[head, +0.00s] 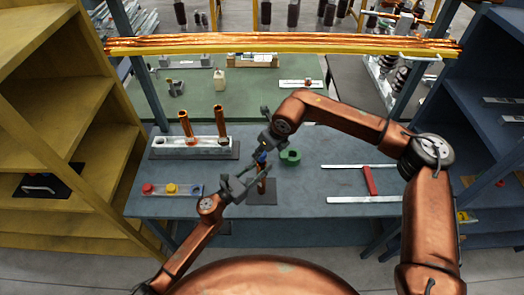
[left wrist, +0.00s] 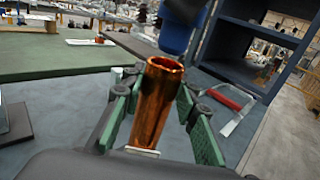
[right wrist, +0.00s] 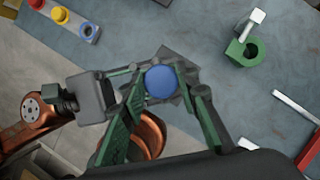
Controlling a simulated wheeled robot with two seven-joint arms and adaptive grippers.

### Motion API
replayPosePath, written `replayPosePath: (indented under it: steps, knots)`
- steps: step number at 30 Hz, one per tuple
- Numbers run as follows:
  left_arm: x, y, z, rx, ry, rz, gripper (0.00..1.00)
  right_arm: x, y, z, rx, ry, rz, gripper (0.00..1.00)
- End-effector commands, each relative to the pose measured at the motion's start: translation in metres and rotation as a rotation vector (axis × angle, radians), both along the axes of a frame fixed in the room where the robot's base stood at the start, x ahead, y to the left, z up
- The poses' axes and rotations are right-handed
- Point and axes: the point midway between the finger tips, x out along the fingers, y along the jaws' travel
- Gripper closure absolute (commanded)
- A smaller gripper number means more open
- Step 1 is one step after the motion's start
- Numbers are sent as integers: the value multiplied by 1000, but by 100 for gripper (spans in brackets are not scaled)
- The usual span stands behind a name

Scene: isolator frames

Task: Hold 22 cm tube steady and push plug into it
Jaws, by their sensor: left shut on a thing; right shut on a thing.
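My left gripper (left wrist: 155,112) is shut around the copper tube (left wrist: 158,100), which stands upright with its open rim facing up. The tube also shows in the head view (head: 262,186), beside my left gripper (head: 248,180) and over a dark mat. My right gripper (right wrist: 158,88) is shut on the blue plug (right wrist: 160,84). In the left wrist view the plug (left wrist: 176,38) is close above the tube's far rim, and the mouth of the tube is still visible. In the head view the plug (head: 260,158) sits over the tube's top. Whether they touch is unclear.
A pale rack (head: 165,148) holds two copper tubes at the back left. A plug tray (head: 183,192) with red and yellow plugs lies in front of it. A red-handled tool (head: 369,180) lies farther right.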

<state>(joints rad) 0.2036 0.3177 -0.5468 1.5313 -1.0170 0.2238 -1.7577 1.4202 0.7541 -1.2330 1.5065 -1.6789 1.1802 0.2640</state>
Motion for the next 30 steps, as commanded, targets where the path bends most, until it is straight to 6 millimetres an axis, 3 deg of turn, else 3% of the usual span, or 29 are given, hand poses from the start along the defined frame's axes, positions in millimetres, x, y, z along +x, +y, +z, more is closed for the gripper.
replayPosePath:
  steps: [30]
  knots:
    - [0, 0, 0, 0, 0, 0, 100, 0, 0, -6, -1, 1, 0, 88]
